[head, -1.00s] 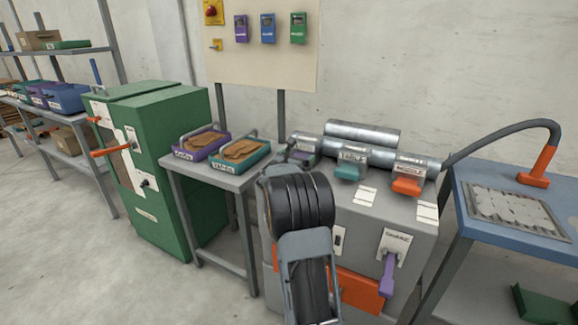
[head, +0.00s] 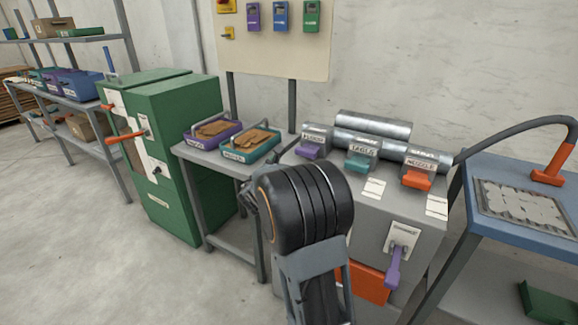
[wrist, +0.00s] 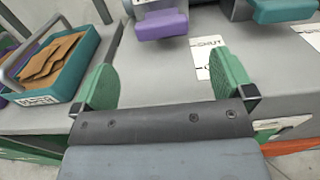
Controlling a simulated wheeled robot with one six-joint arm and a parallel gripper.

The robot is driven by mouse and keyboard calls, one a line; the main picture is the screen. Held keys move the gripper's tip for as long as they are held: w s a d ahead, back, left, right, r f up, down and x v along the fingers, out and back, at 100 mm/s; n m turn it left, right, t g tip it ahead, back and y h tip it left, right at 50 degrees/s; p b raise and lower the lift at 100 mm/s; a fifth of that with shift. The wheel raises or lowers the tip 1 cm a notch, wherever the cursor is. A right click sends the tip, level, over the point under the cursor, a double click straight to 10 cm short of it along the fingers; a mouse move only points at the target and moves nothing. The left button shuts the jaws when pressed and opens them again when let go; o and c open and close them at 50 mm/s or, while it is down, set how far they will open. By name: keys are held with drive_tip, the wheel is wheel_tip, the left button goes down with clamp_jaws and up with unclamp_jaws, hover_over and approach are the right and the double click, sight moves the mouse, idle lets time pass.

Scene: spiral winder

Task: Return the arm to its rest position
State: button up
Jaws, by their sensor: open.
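My gripper (wrist: 165,84) is open in the wrist view, its two green fingers apart with nothing between them. It is above the grey top of the machine cabinet (wrist: 170,70). The purple lever (wrist: 162,24) lies ahead of it and the teal tray (wrist: 92,50) with brown pieces lies to its left. In the head view my folded arm (head: 305,210) stands in front of the cabinet and hides most of the gripper.
The teal tray (head: 277,148) and purple tray (head: 238,136) stand on a small grey table (head: 190,152). A green cabinet (head: 180,160) is farther left. Teal (head: 360,161) and orange (head: 417,181) levers line the machine. A blue table (head: 477,165) stands right. Floor at left is clear.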

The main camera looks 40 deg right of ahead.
idle(0.4)
drive_tip(key=s+a+r+m+g+y+p, duration=0.5)
drive_tip(key=s+a+r+m+p, duration=0.2)
drive_tip(key=s+r+m+p, duration=0.3)
drive_tip(key=s+a+r+m+y+p, duration=0.2)
drive_tip(key=s+a+m+y+p, duration=0.1)
drive_tip(key=a, duration=0.3)
drive_tip(key=s+a+r+m+t+y+p, duration=0.1)
drive_tip(key=s+a+r+m+y+p, duration=0.1)
drive_tip(key=s+a+m+y+p, duration=0.2)
drive_tip(key=s+a+r+m+y+p, duration=0.3)
drive_tip(key=a+m+y+p, duration=0.1)
drive_tip(key=a, duration=0.5)
drive_tip(key=shift+s+a+m+t+y+p, duration=0.15)
drive_tip(key=shift+a+m+t+y+p, duration=0.2)
drive_tip(key=shift+m+p, duration=0.6)
drive_tip(key=shift+c, duration=0.5)
